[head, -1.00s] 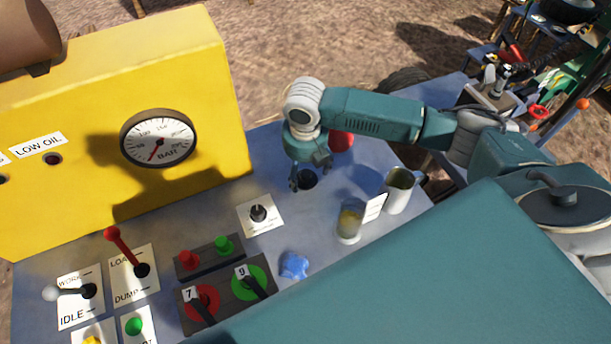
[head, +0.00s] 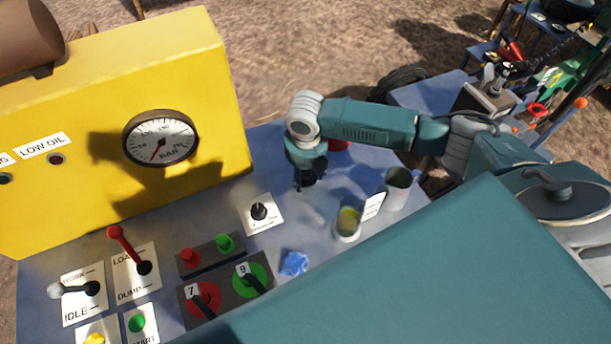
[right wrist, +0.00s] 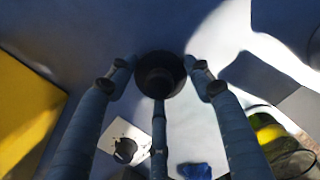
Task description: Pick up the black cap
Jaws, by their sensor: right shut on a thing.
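The black cap (head: 318,171) is on the blue-grey console top, mostly hidden behind my right gripper in the head view. My right gripper (head: 306,182) points down at it and is shut on it. In the right wrist view the round dark cap (right wrist: 160,72) sits between the fingers of the gripper (right wrist: 160,88). I cannot tell whether the cap is clear of the surface. My left gripper is not in view.
A red round thing (head: 340,145) is partly hidden behind the gripper. A glass with yellow contents (head: 347,224) and a metal mug (head: 397,188) stand to the right. A black switch (head: 259,212), blue crumpled cloth (head: 294,263) and red lever (head: 122,242) lie nearer. The yellow gauge panel (head: 200,90) rises left.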

